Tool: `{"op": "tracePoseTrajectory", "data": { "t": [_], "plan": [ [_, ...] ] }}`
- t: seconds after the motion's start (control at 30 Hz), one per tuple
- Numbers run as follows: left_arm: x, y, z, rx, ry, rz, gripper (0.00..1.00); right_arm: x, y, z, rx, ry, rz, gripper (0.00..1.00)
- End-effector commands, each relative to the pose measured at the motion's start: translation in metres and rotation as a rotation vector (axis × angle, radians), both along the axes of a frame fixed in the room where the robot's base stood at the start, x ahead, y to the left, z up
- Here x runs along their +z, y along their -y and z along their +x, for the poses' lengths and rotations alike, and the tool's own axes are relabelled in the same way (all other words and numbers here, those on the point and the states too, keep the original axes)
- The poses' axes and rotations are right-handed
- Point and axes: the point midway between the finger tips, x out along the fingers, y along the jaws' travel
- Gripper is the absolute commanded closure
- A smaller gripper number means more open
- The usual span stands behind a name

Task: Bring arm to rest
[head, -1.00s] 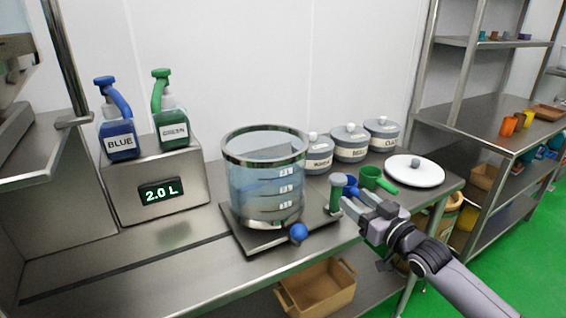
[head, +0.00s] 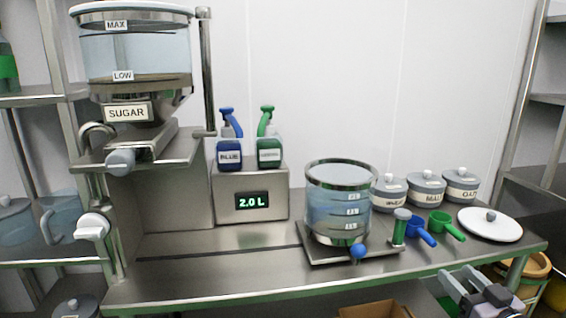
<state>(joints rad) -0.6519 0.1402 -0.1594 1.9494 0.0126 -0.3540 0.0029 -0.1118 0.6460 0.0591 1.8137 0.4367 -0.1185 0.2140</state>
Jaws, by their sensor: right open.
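My right gripper (head: 468,287) is at the lower right of the head view, open and empty. It is in front of the table's front edge, apart from the things on the table. Most of my right arm is out of the picture. My left gripper is not in view. The steel table (head: 200,272) holds a clear vessel (head: 338,208) of bluish liquid on a flat stand with a blue knob (head: 358,251).
A blue scoop (head: 420,232), a green scoop (head: 447,226), a white lid (head: 490,224) and lidded jars (head: 426,188) stand at the right. A sugar hopper (head: 130,75) overhangs the left. A 2.0 L display box (head: 250,182) carries two bottles. The table's front left is clear.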

Motion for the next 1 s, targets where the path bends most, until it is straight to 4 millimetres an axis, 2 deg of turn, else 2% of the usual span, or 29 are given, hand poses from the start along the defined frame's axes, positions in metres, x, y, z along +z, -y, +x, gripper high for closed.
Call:
{"op": "tracePoseTrajectory", "data": {
  "t": [0.1, 0.2, 0.3, 0.43, 0.53, 0.67, 1.0],
  "plan": [
    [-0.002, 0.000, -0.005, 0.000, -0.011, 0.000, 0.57, -0.067, -0.036, -0.030, 0.020, -0.133, -0.008, 0.47],
    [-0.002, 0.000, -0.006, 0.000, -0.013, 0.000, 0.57, -0.118, -0.070, -0.063, 0.041, -0.247, -0.026, 0.47],
    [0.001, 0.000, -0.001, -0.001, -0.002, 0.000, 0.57, -0.165, -0.108, -0.105, 0.066, -0.365, -0.042, 0.47],
    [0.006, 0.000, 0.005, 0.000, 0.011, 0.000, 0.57, -0.207, -0.152, -0.160, 0.094, -0.500, -0.063, 0.47],
    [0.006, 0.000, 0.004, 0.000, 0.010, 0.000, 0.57, -0.225, -0.178, -0.192, 0.111, -0.574, -0.073, 0.47],
    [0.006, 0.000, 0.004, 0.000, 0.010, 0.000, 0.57, -0.235, -0.195, -0.215, 0.124, -0.625, -0.084, 0.47],
    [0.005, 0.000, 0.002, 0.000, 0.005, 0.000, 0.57, -0.237, -0.198, -0.219, 0.127, -0.634, -0.088, 0.47]
  ]
}}
